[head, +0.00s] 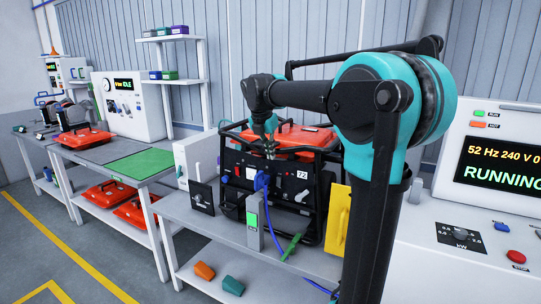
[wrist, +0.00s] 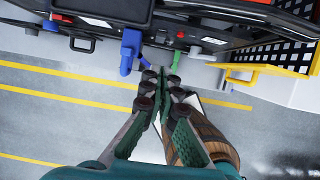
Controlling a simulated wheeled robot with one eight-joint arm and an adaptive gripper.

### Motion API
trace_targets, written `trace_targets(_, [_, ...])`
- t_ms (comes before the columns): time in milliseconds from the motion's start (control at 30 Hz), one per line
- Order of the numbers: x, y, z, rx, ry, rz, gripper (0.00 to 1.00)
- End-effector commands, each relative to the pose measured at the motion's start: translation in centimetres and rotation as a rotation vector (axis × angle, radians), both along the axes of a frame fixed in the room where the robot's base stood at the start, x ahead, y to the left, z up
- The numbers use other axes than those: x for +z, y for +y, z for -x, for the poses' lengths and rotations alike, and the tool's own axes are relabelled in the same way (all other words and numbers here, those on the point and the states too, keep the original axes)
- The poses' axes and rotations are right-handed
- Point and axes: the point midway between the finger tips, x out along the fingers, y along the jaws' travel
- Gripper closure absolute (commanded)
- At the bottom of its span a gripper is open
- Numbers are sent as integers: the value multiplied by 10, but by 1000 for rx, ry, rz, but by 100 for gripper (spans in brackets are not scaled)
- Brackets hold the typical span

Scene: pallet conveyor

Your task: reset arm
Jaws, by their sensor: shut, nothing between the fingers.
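My gripper (head: 269,152) hangs at the end of my arm, pointing down in front of the generator (head: 285,192), a black-framed unit with an orange top and a panel marked 72. In the wrist view my gripper's fingers (wrist: 165,88) are together with nothing between them. The generator's dark front edge (wrist: 200,38) runs along the top of that view, apart from the fingertips. A blue plug (head: 262,181) with a blue cable sits at the generator's panel; it also shows in the wrist view (wrist: 130,50).
A yellow panel (head: 337,220) stands at the generator's right. A white console (head: 497,165) reading RUNNING is at the right. A bench with a green mat (head: 140,166) stands left, with orange units beneath. A wooden barrel-like thing (wrist: 197,138) lies below my fingers in the wrist view.

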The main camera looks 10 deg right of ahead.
Motion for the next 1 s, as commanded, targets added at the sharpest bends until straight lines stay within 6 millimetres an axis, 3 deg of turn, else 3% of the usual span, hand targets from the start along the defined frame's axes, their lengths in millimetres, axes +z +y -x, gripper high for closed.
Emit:
trace_targets(167, [-6,-3,4,-43,-9,-18,100])
trace_targets(367, [-50,-20,37,-373,-81,-156,100])
trace_targets(667, [-145,-49,120,-1109,-205,-455,100])
trace_targets(1000, [-246,-66,233,-1942,-286,-771,100])
